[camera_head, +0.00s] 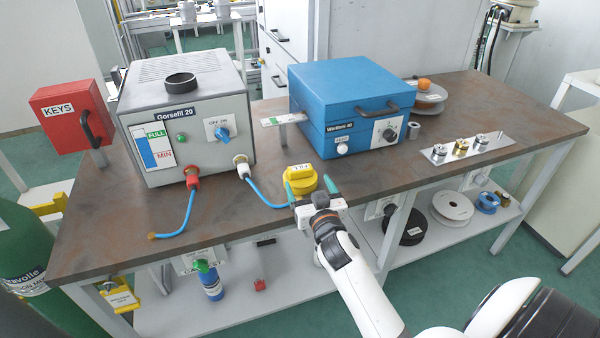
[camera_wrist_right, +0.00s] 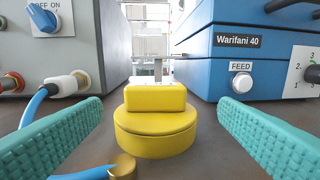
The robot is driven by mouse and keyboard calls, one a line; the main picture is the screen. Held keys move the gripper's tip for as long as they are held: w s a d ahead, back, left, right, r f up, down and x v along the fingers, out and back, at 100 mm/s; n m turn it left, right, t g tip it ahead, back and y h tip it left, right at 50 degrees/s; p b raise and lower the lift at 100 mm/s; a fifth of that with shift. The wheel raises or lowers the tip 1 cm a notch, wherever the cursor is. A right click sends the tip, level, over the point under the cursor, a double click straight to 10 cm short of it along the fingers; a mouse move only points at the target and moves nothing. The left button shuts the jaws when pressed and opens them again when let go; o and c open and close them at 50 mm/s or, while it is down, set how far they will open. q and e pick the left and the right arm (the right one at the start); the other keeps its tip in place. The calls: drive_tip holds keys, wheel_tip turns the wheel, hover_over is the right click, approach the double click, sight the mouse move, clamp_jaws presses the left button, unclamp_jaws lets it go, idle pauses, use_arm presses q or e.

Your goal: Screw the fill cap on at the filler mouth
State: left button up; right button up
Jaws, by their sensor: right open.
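The yellow fill cap (camera_head: 301,179) sits on the brown bench top, in front of the gap between the grey and blue boxes. In the right wrist view the cap (camera_wrist_right: 155,132) is centred, with a raised bar grip across its top. My right gripper (camera_head: 309,188) is open, its green fingers on either side of the cap and apart from it in the wrist view. The filler mouth (camera_head: 180,82) is a dark ring on top of the grey Gorsefil 20 box (camera_head: 190,120), with no cap on it. My left gripper is not in view.
The blue Warifani 40 box (camera_head: 345,105) stands right of the cap. A blue hose (camera_head: 262,195) with a brass end lies close to the cap. A red KEYS box (camera_head: 70,115) is at the left, and a metal plate with fittings (camera_head: 467,148) at the right.

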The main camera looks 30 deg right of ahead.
sight(302, 172)
drive_tip(key=shift+x, duration=0.8)
drive_tip(key=x, duration=0.3)
drive_tip(key=p+x, duration=0.1)
drive_tip(key=shift+w+a+r, duration=0.15)
drive_tip(key=shift+w+r, duration=0.1)
drive_tip(key=shift+r, duration=0.05)
drive_tip(key=shift+w, duration=0.35)
drive_tip(key=c, duration=1.1)
drive_tip(key=shift+r+p, duration=0.6)
drive_tip(key=shift+r, duration=4.4)
